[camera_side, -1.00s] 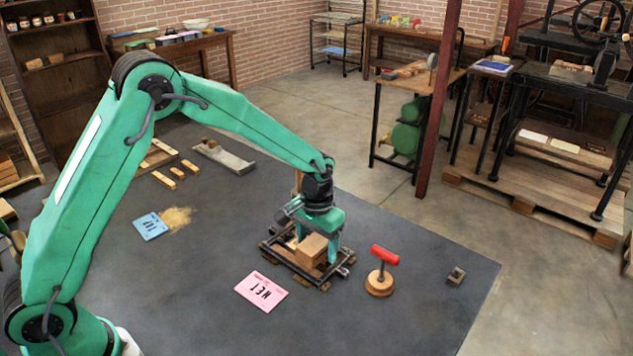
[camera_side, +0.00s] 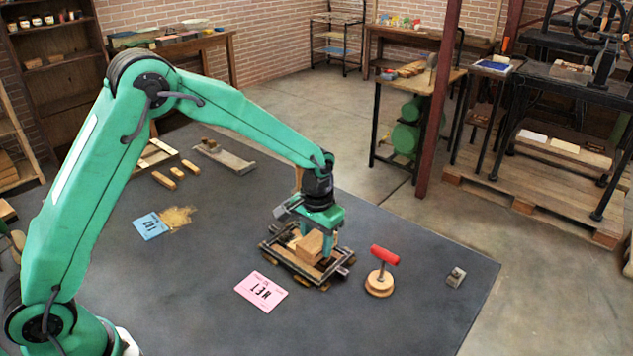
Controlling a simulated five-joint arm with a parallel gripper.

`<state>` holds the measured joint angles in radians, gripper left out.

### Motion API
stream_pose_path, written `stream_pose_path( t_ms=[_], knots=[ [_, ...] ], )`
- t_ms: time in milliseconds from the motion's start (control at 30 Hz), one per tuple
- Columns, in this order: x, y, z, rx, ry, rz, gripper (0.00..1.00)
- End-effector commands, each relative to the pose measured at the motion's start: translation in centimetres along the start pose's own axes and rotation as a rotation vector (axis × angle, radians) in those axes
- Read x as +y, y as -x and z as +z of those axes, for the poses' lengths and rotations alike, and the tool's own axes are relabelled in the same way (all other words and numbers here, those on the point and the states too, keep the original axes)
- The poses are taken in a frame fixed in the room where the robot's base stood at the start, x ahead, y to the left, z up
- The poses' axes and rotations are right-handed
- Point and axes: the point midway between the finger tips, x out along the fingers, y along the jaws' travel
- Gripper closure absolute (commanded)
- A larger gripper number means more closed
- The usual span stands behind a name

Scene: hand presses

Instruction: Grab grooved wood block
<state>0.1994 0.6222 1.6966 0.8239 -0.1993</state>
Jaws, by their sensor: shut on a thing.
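A light brown wood block (camera_side: 310,246) sits within a dark metal frame (camera_side: 283,262) on the grey table. I cannot make out its groove at this size. My gripper (camera_side: 320,243) points down over the frame, its green fingers around the block, and it is shut on the block. The fingers hide part of the block's far side. I cannot tell whether the block is clear of the frame's floor.
A round wooden stamp with a red handle (camera_side: 385,256) stands just right of the frame. A small metal block (camera_side: 456,277) lies farther right. A pink card (camera_side: 261,291) lies in front, a blue card (camera_side: 150,226) to the left.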

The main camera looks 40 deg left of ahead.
Motion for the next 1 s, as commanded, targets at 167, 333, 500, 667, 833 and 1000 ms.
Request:
stream_pose_path(
  t_ms=[167,333,500,667,833,1000],
  knots=[
    [0.0,2.2,-0.1,0.004,0.000,0.001,0.80],
    [1.3,4.2,1.1,0.004,-0.005,0.001,0.80],
    [3.5,6.0,3.1,0.003,-0.005,0.001,0.80],
    [5.6,7.7,5.0,0.004,-0.004,0.001,0.80],
    [7.3,9.0,6.6,0.003,-0.003,0.001,0.80],
    [8.3,9.8,7.5,0.002,-0.001,0.000,0.80]
  ],
)
